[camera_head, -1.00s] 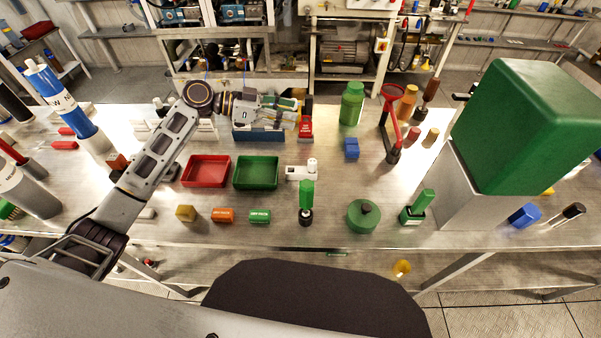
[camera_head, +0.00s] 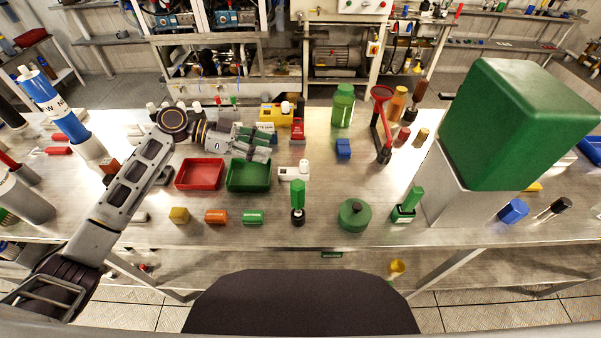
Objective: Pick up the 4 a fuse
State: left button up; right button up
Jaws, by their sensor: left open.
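I cannot pick out the 4 A fuse for certain; no readable marking shows which small part it is. My right gripper is not in view.
A red tray (camera_head: 200,174) sits left of the green one. Yellow, orange and green blocks (camera_head: 252,217) line the front. A white fixture (camera_head: 293,173) and green-topped tool (camera_head: 298,201) stand to the right. A large green box (camera_head: 520,120) fills the right side.

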pick_arm(q)
jog(key=shift+s+f+m+g, duration=0.15)
jog(key=shift+s+m+g, duration=0.3)
jog(key=shift+m, duration=0.15)
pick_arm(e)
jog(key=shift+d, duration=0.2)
pick_arm(q)
jog(key=p, duration=0.1)
send_near(306, 162)
jog(key=x, duration=0.4)
jog(key=shift+d, duration=0.15)
jog(key=shift+d+f, duration=0.1)
jog(key=shift+d, duration=0.2)
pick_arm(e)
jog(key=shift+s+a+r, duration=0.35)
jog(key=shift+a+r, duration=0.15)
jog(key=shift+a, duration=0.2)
